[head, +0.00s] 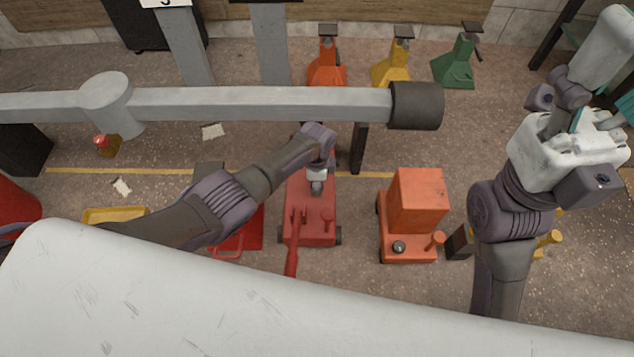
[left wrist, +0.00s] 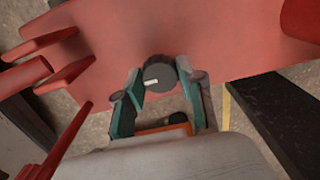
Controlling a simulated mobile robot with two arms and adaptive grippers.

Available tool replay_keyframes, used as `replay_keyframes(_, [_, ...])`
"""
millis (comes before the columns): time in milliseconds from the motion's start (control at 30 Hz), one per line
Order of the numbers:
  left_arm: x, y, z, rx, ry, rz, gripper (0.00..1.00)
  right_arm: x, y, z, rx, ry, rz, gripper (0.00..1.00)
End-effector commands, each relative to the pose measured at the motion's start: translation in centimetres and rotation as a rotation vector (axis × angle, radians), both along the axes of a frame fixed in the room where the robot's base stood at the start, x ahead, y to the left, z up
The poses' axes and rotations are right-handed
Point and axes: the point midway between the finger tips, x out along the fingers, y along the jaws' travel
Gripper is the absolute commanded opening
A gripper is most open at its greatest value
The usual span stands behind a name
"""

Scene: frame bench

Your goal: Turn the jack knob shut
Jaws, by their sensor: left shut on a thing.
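The red jack (head: 310,225) stands on the floor at the middle of the head view, with its handle toward me. Its red body (left wrist: 235,40) fills the upper part of the left wrist view. The round black knob (left wrist: 156,76) has a white pointer mark, which points left in that view. My left gripper (left wrist: 160,80) is at the jack, its teal fingers shut on the knob from both sides. In the head view my left wrist hides the knob. My right gripper (head: 622,108) is up at the right, away from the jack; its fingertips are not clear.
An orange wheeled unit (head: 417,205) with its own dark knob stands right of the jack. A grey beam (head: 260,104) with a black end crosses above. Orange, yellow and green stands (head: 455,62) line the back. A yellow tray (head: 115,214) lies at the left.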

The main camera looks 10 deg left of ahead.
Motion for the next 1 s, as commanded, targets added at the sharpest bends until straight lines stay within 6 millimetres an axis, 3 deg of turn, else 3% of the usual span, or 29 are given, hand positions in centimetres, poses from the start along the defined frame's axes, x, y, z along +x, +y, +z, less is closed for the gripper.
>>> replay_keyframes(433, [0.06,0.05,0.0,0.001,-0.002,-0.011,0.04,0.0,-0.01,-0.02,0.0,0.0,0.0,0.62])
replay_keyframes(467, [0.06,0.05,0.0,0.001,-0.002,-0.011,0.42,-0.01,-0.01,-0.01,-0.001,-0.001,0.0,0.62])
replay_keyframes(600, [0.05,0.04,0.0,0.0,-0.002,-0.011,0.64,-0.07,-0.01,0.12,0.0,-0.006,-0.001,0.62])
replay_keyframes(1000, [0.1,0.02,0.4,0.0,-0.003,-0.01,0.64,-0.15,-0.07,0.2,0.002,-0.01,-0.001,0.62])
